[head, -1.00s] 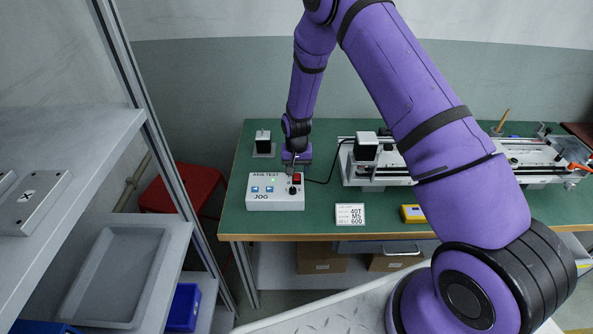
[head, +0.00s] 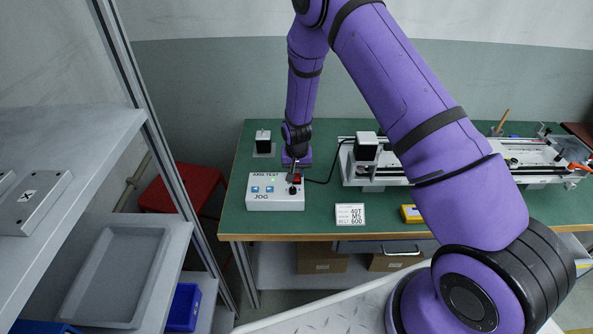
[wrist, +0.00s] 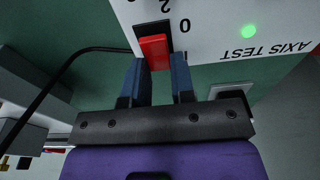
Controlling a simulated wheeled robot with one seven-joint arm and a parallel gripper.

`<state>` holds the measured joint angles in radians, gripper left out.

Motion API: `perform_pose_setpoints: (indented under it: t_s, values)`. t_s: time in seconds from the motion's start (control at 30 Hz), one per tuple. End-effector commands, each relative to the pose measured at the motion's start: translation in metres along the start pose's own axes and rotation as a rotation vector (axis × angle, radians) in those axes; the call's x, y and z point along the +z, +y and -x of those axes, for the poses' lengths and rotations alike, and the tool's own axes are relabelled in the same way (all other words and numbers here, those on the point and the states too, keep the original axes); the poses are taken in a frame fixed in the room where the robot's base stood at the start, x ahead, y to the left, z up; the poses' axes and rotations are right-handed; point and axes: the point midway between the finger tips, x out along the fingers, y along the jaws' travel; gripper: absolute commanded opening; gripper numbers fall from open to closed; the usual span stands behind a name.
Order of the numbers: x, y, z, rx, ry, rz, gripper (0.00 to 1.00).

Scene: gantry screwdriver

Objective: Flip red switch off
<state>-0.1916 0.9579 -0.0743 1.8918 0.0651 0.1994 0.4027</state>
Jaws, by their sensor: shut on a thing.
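The red switch (wrist: 153,50) is a rocker in a black frame on the white AXIS TEST box (head: 262,201). A "0" mark is beside it in the wrist view. In the head view the red switch (head: 297,180) is partly hidden by my gripper (head: 292,172). In the wrist view my gripper (wrist: 160,60) has its two blue fingers at the near end of the red switch, one on each side, with a gap between them. It is shut on the switch. The green light (wrist: 232,31) on the box is lit.
A small black-and-white device (head: 263,144) stands behind. A label card (head: 350,214) lies at front right.

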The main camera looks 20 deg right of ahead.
Motion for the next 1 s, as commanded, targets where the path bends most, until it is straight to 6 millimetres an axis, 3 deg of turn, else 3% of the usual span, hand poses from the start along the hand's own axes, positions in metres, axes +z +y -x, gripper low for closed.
perform_pose_setpoints:
  t_s: [0.3, 0.73, 0.77, 0.83, 0.87, 1.0]
  values:
    - [0.0063, -0.0009, 0.0021, 0.0, 0.191, 0.002, 0.0]
    - [0.0066, -0.0002, 0.0027, 0.0, 0.223, 0.0, 0.0]
    - [0.0066, -0.0002, 0.0027, 0.0, 0.223, 0.0, 0.28]
    - [0.0065, -0.0002, 0.0027, 0.0, 0.223, 0.0, 0.44]
    - [0.0065, -0.0002, 0.0028, 0.0, 0.223, 0.0, 0.49]
    - [0.0063, -0.0002, 0.0028, 0.0, 0.223, 0.0, 0.49]
